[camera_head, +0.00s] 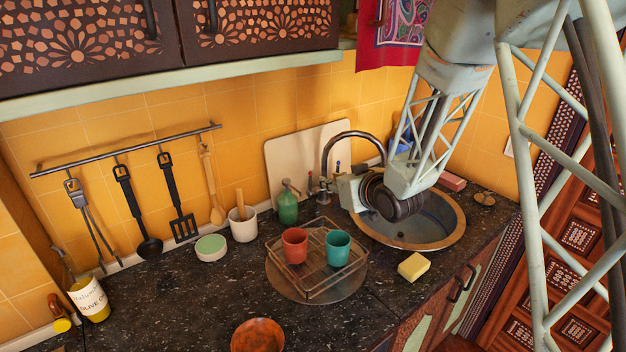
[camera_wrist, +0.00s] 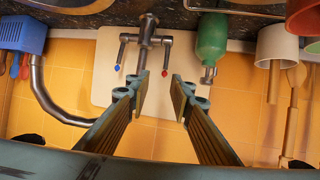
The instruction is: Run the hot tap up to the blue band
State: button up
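The tap (camera_head: 325,187) stands behind the sink (camera_head: 458,218), with its dark spout arching over the basin. In the wrist view, the tap body (camera_wrist: 148,38) shows upside down with a red-tipped lever (camera_wrist: 164,72) and a blue-tipped lever (camera_wrist: 117,67). My gripper (camera_head: 347,192) is beside the tap, partly over the sink. In the wrist view, my gripper (camera_wrist: 161,92) is open and empty. The red-tipped lever shows between its fingers, near the right one; contact cannot be told. No running water is visible.
A green bottle (camera_head: 288,205) stands close left of the tap, and a cutting board (camera_head: 285,158) leans behind. A rack (camera_head: 318,277) holds a red cup (camera_head: 295,245) and a teal cup (camera_head: 338,247). A yellow sponge (camera_head: 413,266) lies in front of the sink.

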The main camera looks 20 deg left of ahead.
aim_at(311, 178)
jog(key=shift+a+f+y, duration=0.3)
jog(key=shift+a+f, duration=0.2)
jog(key=shift+a, duration=0.15)
jog(key=shift+a, duration=0.1)
jog(key=shift+b+x, duration=0.4)
jog(key=shift+x, duration=6.4)
jog(key=shift+f, duration=0.1)
grip_shut()
